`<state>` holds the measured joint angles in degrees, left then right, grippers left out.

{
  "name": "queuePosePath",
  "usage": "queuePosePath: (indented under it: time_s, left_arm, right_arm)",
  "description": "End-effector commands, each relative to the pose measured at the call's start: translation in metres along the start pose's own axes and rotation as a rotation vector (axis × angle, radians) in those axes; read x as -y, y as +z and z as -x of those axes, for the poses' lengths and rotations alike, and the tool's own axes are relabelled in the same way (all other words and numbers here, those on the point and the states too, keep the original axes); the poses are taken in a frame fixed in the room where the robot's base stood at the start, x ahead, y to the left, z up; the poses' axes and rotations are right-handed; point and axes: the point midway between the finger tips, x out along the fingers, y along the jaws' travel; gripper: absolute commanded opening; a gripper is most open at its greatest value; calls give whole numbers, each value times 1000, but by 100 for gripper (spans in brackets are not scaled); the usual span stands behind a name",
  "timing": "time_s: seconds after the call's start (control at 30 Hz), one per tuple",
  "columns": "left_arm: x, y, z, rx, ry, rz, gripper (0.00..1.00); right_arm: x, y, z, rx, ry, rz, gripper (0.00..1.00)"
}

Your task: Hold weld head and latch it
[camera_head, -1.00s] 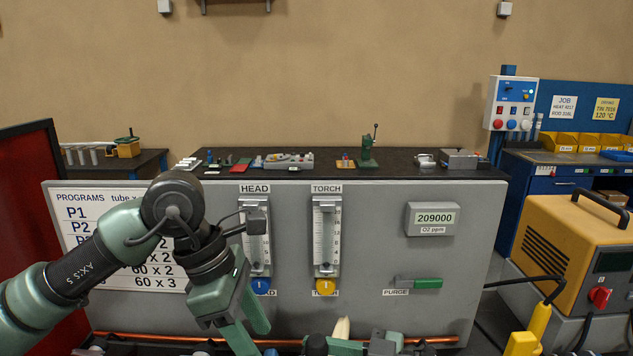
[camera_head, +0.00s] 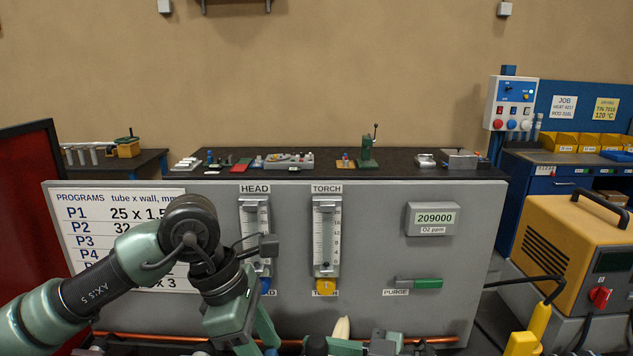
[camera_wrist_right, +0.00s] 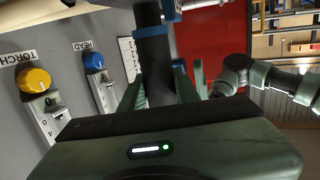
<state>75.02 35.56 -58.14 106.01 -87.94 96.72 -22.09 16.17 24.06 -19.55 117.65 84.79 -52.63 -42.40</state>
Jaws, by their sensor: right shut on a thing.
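In the right wrist view, my right gripper (camera_wrist_right: 160,92) has its green fingers on either side of a dark cylinder (camera_wrist_right: 154,48) with blue bands. It looks like the weld head's handle and is held between the fingers; its latch cannot be made out. In the head view, my left gripper (camera_head: 256,338) hangs low in front of the grey panel, its fingertips cut off by the bottom edge. Its opening cannot be judged. Dark and green parts (camera_head: 317,345) show at the bottom edge of the head view, mostly cut off.
The grey panel (camera_head: 370,220) carries HEAD and TORCH flowmeters (camera_head: 326,237), an O2 display (camera_head: 433,218) and a green PURGE lever (camera_head: 427,283). A copper tube (camera_head: 440,339) runs along its foot. A red screen (camera_head: 25,215) stands left, a yellow power unit (camera_head: 560,240) right.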

Motion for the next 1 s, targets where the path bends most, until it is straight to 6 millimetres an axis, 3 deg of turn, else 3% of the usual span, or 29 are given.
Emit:
queuePosePath:
  time_s: [0.5,0.8,0.83,1.0]
  left_arm:
    - [0,0,-21,0,-1,0,49]
    - [0,0,-23,0,0,0,49]
    - [0,0,-23,0,0,0,46]
    - [0,0,-23,0,-1,0,4]
  right_arm:
    - [-2,-4,1,-9,5,2,0]
    - [-2,-4,1,-9,5,2,0]
    - [-2,-4,1,-9,5,2,0]
    - [-2,-4,1,-8,5,2,0]
